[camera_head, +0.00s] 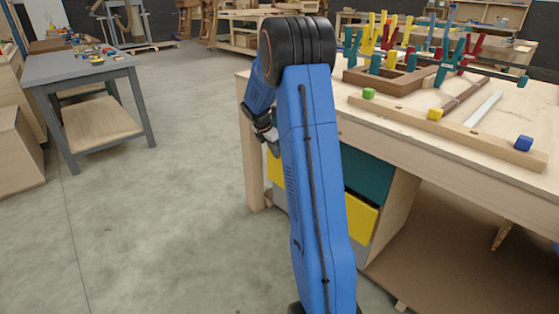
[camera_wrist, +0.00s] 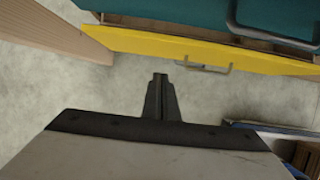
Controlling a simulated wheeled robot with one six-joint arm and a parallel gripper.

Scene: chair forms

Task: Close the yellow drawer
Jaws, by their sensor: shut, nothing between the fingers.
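The yellow drawer (camera_head: 362,222) is below a teal drawer (camera_head: 368,176) under the workbench, and my arm hides its middle. In the wrist view, the yellow drawer front (camera_wrist: 150,43) runs across the upper part with a grey handle (camera_wrist: 207,68). A strip of the inside shows behind its top edge, so it stands somewhat open. My gripper (camera_wrist: 160,75) is shut and empty, pointing at the front left of the handle. Floor shows between the fingertips and the drawer front, and they look apart.
The teal drawer (camera_wrist: 180,12) with its own grey handle is just above. A wooden bench leg (camera_wrist: 60,28) stands at the left. The workbench top (camera_head: 400,130) carries clamps and coloured blocks. A grey table (camera_head: 80,66) stands far left, with clear floor (camera_head: 170,160) between.

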